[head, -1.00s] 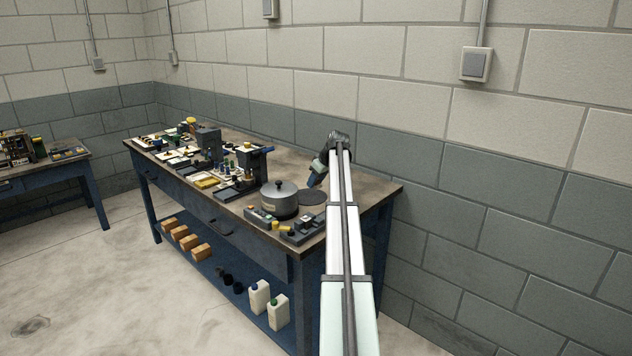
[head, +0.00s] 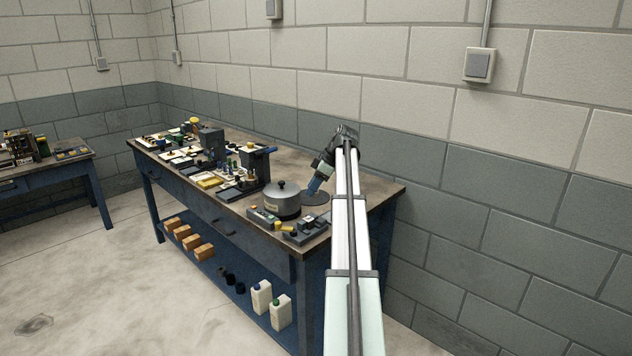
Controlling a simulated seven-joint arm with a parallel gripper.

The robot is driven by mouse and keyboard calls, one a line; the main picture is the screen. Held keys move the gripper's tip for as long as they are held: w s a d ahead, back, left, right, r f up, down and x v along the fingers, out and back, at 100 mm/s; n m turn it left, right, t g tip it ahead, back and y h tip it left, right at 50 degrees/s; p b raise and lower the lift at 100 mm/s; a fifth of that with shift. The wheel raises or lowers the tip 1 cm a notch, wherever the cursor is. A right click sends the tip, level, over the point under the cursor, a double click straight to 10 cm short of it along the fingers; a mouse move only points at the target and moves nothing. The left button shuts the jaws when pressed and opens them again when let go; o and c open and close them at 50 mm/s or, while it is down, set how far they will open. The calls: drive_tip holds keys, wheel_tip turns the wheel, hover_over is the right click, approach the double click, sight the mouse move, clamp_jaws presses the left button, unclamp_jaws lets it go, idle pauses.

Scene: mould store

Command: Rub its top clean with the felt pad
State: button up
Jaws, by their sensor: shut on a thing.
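My gripper (head: 316,184) reaches over the right part of the bench, tilted down and to the left. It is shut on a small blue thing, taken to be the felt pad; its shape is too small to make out. Just below it a flat dark round disc (head: 322,199) lies on the bench top. I cannot tell whether the held thing touches the disc. A grey round pot with a lid and a black knob (head: 282,201) stands just left of the disc. My arm hides part of the bench on the right.
The bench (head: 372,190) is crowded on its left with moulds, tools and a dark upright press (head: 257,166). A small tray of parts (head: 300,231) sits at the front edge. The wall (head: 420,175) stands close behind. Bottles (head: 280,311) and boxes are on the lower shelf.

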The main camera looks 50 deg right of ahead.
sight(314, 216)
drive_tip(key=shift+s+a+n, duration=0.2)
drive_tip(key=shift+a+n, duration=0.05)
drive_tip(key=shift+n, duration=0.35)
drive_tip(key=shift+f+g+y, duration=0.15)
drive_tip(key=shift+g+y, duration=0.15)
drive_tip(key=shift+f, duration=3.7)
drive_tip(key=shift+s+a+f, duration=0.1)
drive_tip(key=shift+a+f, duration=0.1)
drive_tip(key=shift+a, duration=0.65)
drive_tip(key=shift+c, duration=0.4)
drive_tip(key=shift+a, duration=1.85)
drive_tip(key=shift+d, duration=2.65)
drive_tip(key=shift+d+r, duration=0.1)
drive_tip(key=shift+d, duration=0.05)
drive_tip(key=shift+r, duration=4)
